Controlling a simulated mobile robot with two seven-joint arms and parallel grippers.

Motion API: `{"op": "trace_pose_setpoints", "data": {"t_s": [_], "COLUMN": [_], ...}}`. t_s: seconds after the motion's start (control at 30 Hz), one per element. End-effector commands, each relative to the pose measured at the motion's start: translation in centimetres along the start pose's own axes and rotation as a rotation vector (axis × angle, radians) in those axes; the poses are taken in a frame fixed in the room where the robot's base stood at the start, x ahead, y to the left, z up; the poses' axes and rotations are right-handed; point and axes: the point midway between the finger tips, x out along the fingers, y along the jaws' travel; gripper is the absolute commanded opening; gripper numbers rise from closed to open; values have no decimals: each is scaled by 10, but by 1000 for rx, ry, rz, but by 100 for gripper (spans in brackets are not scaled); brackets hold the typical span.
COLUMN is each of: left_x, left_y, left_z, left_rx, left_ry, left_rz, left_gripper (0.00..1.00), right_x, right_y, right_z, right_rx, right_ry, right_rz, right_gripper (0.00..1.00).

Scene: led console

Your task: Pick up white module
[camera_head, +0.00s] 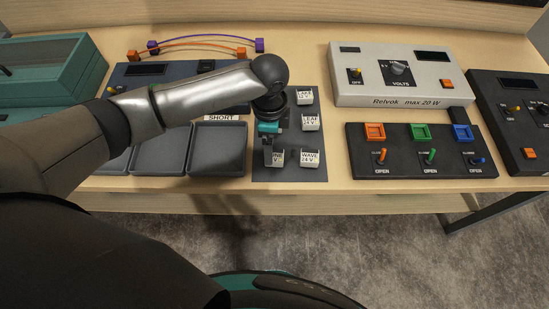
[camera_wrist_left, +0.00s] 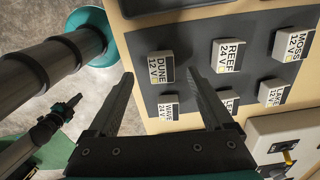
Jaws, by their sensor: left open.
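Several small white modules with printed labels sit on a dark grey mat (camera_head: 290,174). In the head view a WAVE 24 V module (camera_head: 310,158), a 24 V module (camera_head: 310,122) and a 12 V module (camera_head: 304,97) show on the right side. My left gripper (camera_head: 269,155) is over the mat's left side and partly hides another module (camera_head: 278,159). In the left wrist view my open left gripper (camera_wrist_left: 160,73) has the DUNE 12V module (camera_wrist_left: 160,68) between its fingertips in the picture. The WAVE module (camera_wrist_left: 168,107), REEF 24V module (camera_wrist_left: 228,55) and MOSS 12V module (camera_wrist_left: 292,42) also show.
Grey trays (camera_head: 218,150) lie left of the mat. A white power unit (camera_head: 390,75) and a black switch panel (camera_head: 420,152) stand right. A teal case (camera_head: 50,75) is far left; orange and purple-ended wires (camera_head: 200,46) lie behind. The table's front edge is close to the mat.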

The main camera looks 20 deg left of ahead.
Motion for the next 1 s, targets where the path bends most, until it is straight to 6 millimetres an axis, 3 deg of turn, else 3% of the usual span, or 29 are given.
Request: {"op": "trace_pose_setpoints", "data": {"t_s": [0.33, 0.6, 0.93, 1.0], "left_x": [30, 66, 72, 72], "left_y": [0, -1, -2, -2], "left_z": [1, 2, 2, 2], "left_rx": [-1, -1, 1, 1], "left_ry": [-1, 0, 1, 1], "left_rz": [1, 1, -1, -1], "left_gripper": [85, 85, 85, 77], "right_x": [2, 5, 6, 6], "right_y": [3, 3, 3, 3], "right_z": [1, 1, 1, 1], "right_rx": [-2, -1, -1, 0], "right_ry": [0, 0, -1, -1], "right_rz": [3, 4, 4, 4], "right_gripper": [0, 0, 0, 0]}}
